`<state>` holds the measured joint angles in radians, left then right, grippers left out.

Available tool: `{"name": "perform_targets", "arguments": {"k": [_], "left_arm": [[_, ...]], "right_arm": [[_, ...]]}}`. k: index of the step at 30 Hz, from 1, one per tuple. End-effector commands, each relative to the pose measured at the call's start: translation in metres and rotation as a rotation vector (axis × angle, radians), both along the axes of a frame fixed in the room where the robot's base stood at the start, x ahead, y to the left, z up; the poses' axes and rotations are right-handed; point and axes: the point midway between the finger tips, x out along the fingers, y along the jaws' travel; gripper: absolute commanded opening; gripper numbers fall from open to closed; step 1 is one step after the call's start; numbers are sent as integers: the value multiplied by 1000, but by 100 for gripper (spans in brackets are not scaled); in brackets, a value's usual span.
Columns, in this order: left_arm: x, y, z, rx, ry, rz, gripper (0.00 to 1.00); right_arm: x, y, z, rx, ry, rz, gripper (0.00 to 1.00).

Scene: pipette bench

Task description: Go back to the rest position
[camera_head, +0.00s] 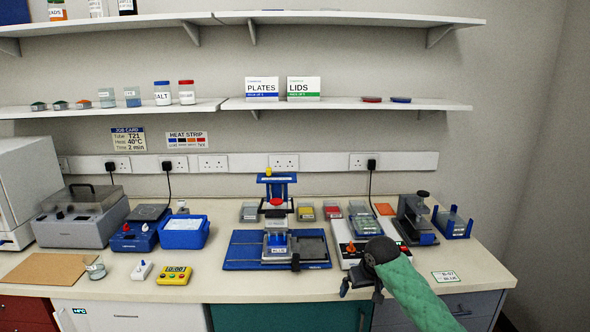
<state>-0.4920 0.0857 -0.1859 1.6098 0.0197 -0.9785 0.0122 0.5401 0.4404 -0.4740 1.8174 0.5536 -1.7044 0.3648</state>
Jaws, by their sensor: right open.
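My right arm comes in from the lower right in a green sleeve. My right gripper (361,291) is open and empty, over the front edge of the bench. It is in front of a white device with a dark top (345,255) and hides part of it. My left gripper is not in view.
A blue pipetting stand (277,187) on a blue base (240,252) stands mid-bench (215,293), left of my gripper. A dark microscope-like device (412,215) and a blue rack (455,222) stand behind right. A blue tub (184,232) and a yellow timer (174,283) are left. The front right bench is mostly clear.

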Motion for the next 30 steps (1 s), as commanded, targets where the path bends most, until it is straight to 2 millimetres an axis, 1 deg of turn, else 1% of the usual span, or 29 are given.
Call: {"name": "perform_targets", "arguments": {"k": [1, 3, 8, 12, 17, 21, 24, 30], "left_arm": [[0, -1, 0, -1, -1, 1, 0], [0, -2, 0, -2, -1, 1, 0], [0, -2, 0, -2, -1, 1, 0], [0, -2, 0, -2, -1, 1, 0], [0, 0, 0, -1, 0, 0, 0], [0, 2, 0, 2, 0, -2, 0], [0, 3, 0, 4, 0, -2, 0], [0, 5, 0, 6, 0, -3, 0]], "right_arm": [[-15, 6, -15, 6, 6, 11, 99], [-33, 13, -31, 12, 6, 25, 99], [-75, 25, -63, 23, 6, 47, 99], [-113, 33, -88, 31, 8, 61, 99], [-157, 38, -111, 39, 7, 68, 99], [-197, 39, -127, 42, 8, 68, 99], [-226, 38, -137, 42, 11, 64, 99], [-284, 33, -152, 36, 15, 49, 99]]}}
